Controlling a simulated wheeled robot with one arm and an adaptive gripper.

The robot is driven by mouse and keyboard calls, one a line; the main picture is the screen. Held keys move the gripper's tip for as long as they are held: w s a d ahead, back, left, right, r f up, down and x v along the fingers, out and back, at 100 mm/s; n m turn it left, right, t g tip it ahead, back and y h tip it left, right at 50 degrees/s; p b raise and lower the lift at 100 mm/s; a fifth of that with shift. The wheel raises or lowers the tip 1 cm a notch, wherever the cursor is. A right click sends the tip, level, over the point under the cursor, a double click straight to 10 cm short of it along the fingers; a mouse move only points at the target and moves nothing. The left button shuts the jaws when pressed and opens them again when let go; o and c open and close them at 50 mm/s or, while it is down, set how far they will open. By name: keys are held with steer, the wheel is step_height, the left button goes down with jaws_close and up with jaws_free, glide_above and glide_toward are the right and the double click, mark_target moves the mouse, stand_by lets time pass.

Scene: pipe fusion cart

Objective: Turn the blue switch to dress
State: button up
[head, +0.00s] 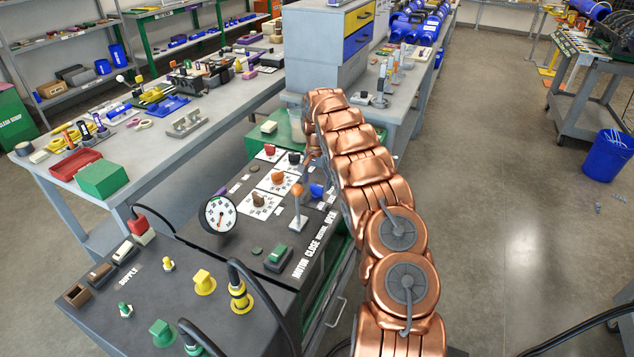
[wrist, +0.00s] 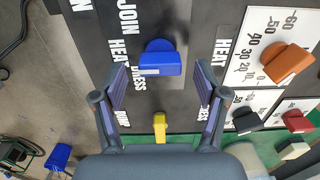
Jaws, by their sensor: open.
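The blue switch (wrist: 158,62) is a knob with a raised bar on the dark panel, in the upper middle of the wrist view. The bar carries a white mark on its near face, close to the DRESS lettering (wrist: 137,78) on its left. JOIN and HEAT stand above that lettering. In the head view the blue switch (head: 317,190) shows at the arm's left edge. My gripper (wrist: 163,75) is open and empty, one finger to each side of the knob with gaps between. In the head view my arm mostly hides the gripper.
A yellow knob (wrist: 159,126) shows nearer the gripper's palm. Orange (wrist: 287,64), black (wrist: 246,119) and red (wrist: 297,121) knobs stand right of the switch. In the head view an orange-topped lever (head: 297,205) and a round gauge (head: 220,214) rise from the panel.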

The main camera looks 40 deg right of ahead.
steer(key=shift+f, duration=0.75)
steer(key=shift+c, duration=0.2)
steer(key=c, duration=1.1)
